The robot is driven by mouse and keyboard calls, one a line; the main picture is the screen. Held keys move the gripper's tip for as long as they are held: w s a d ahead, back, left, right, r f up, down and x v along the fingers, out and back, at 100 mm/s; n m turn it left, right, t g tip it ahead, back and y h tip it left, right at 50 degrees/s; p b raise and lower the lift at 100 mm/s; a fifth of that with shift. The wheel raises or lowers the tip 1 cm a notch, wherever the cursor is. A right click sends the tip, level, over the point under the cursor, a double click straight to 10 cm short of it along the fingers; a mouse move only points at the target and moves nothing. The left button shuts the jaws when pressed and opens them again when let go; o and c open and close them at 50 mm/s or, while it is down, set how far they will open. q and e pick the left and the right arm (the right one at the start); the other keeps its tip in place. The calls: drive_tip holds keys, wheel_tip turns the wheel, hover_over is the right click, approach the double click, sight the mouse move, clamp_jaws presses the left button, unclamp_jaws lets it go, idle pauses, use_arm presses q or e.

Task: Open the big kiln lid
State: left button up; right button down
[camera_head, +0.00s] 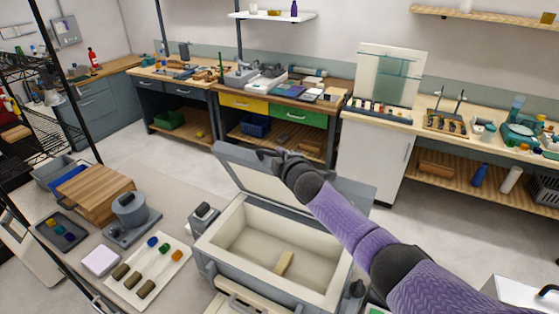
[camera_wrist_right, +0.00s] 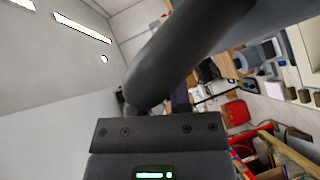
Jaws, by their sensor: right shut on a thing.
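The big kiln (camera_head: 215,243) stands on the bench in the middle front of the head view, its pale chamber open to view. Inside, a small yellowish block (camera_head: 283,263) lies on the floor. The big kiln lid (camera_head: 238,168) is raised and tilted back behind the chamber, its pale inner face showing. My right gripper (camera_head: 268,158) is at the lid's upper edge and shut on it; the arm hides the middle of the lid and the exact grip. In the right wrist view, the fingertips are hard to make out. My left gripper is in neither view.
Left of the kiln are a tray of coloured rods (camera_head: 150,270), a small grey device (camera_head: 130,210), a wooden block (camera_head: 95,190) and a dark tray (camera_head: 62,232). Workbenches line the back wall. Open floor lies between them and the kiln.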

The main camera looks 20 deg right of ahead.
drive_tip(key=c, duration=0.6)
unclamp_jaws()
drive_tip(key=p+v, duration=0.1)
drive_tip(key=v, duration=0.9)
